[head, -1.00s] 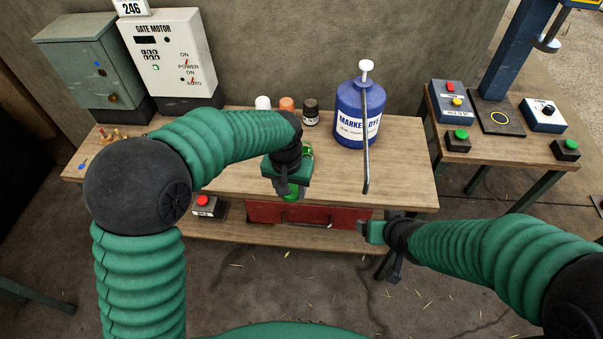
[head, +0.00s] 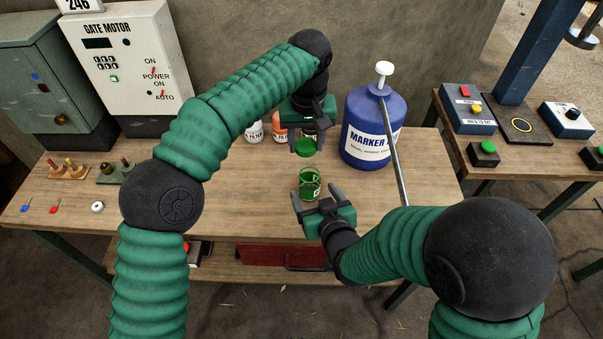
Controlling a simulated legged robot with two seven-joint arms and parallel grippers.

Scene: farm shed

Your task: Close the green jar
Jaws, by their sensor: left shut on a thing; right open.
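The green jar (head: 310,184) stands upright and uncovered on the wooden table in the head view. It is see-through green glass with a small label. My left gripper (head: 307,138) is above it, shut on the green lid (head: 306,148), which is held apart from the jar's rim. My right gripper (head: 316,195) is open, its fingers pointing away from me at the jar, one finger left of it and one right. I cannot tell whether the fingers touch the glass.
A blue marker dye jug (head: 371,125) with a pump and long spout stands right of the jar. Small bottles (head: 255,131) stand behind my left gripper. A gate motor box (head: 124,62) is at the back left.

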